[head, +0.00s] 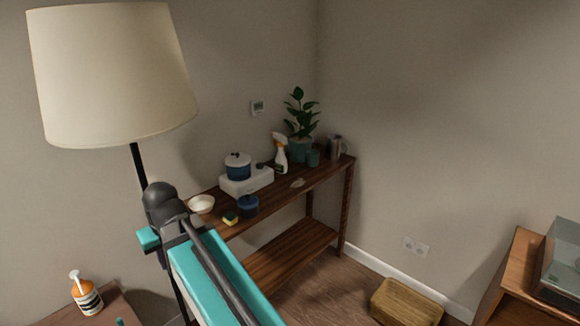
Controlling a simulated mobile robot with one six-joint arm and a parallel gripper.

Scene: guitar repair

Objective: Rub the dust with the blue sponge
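A small yellow sponge with a dark green layer (231,218) lies on the top of the wooden shelf table, near its front left edge. I see no sponge that is plainly blue. A small pale patch or crumpled thing (298,183) lies on the same top, further right; I cannot tell whether it is dust. My teal and dark arm crosses the lower left of the head view and covers the table's left end. I cannot make out my gripper's fingers anywhere in this view.
The shelf table (325,182) also bears a white bowl (202,204), a blue jar (248,206), a blue pot (238,167) on a white box, a spray bottle (280,155) and a plant (301,115). A lamp (110,75) stands left. A woven box (406,303) sits on the floor.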

